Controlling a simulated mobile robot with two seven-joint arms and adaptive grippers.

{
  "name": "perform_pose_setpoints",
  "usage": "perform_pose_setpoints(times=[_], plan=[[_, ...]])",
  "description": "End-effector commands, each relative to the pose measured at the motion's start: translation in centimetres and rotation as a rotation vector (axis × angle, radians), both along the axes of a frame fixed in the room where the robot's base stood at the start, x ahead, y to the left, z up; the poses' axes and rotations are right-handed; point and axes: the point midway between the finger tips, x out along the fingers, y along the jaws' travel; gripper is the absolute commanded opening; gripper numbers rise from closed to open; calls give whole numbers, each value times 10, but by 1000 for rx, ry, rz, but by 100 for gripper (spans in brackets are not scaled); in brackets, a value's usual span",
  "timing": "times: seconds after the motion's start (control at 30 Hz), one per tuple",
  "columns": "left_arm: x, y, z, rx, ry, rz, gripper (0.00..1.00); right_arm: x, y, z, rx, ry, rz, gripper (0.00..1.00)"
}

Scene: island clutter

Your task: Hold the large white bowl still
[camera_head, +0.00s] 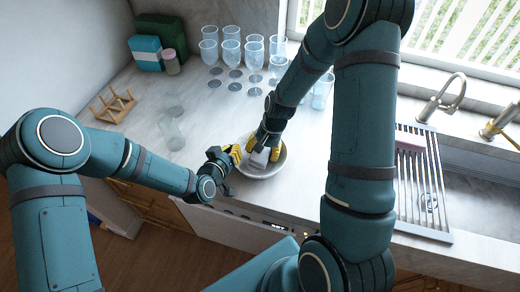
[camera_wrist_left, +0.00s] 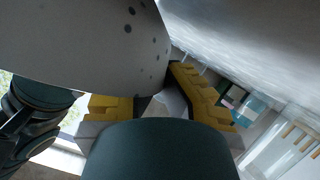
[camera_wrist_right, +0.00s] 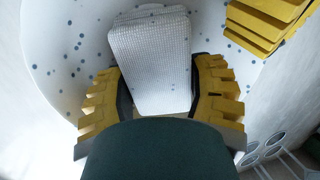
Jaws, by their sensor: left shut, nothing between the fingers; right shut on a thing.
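The large white bowl (camera_head: 270,174) stands on the counter near its front edge. Dark dots speckle its wall in the right wrist view (camera_wrist_right: 58,55), and its dotted outside fills the top left of the left wrist view (camera_wrist_left: 85,45). My left gripper (camera_head: 236,154) is at the bowl's left rim, shut with nothing held. Its yellow fingers show beside the bowl in the right wrist view. Whether they touch the rim is unclear.
Several stemmed glasses (camera_head: 231,52) stand behind the bowl, and clear glasses (camera_head: 171,132) are to its left. A wooden rack (camera_head: 113,106), a teal box (camera_head: 146,52) and a pink-lidded jar (camera_head: 170,62) are farther left. A metal drying rack (camera_head: 420,185) and tap (camera_head: 440,98) are right.

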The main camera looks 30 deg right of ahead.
Motion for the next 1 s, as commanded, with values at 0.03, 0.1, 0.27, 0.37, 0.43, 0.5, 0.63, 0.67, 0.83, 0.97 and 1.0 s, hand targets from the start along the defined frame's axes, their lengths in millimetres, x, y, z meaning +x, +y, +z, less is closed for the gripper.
perform_pose_setpoints(times=[0.03, 0.1, 0.27, 0.37, 0.43, 0.5, 0.63, 0.67, 0.83, 0.97, 1.0], plan=[[0, 1, -2, 2, 3, 1, 0, -3, -4, -1, -1, 3, -5, 30], [0, 1, -2, 3, 3, 2, 0, -5, -6, -1, -2, 2, -4, 30], [1, 2, -2, 3, 2, 4, 0, -6, -7, -2, -3, 4, -6, 30], [1, 2, -2, 3, 1, 5, 0, -6, -7, -2, -3, 4, -7, 30], [2, 3, -2, 4, 1, 6, 0, -5, -6, -2, -4, 4, -7, 30], [2, 3, -2, 4, 1, 7, 0, -4, -4, -2, -3, 5, -6, 30], [2, 3, -2, 4, 0, 8, 0, 0, 4, -1, -4, 4, -3, 30], [2, 3, -2, 4, 1, 7, 0, 1, 6, -1, -4, 4, -3, 30], [1, 2, -2, 3, 1, 5, 0, 2, 9, 0, -2, 3, -5, 30], [1, 2, -1, 3, 2, 3, 0, 2, 10, 0, -2, 2, -4, 30], [1, 1, -1, 2, 2, 2, 0, 3, 10, 1, -2, 2, -4, 30]])
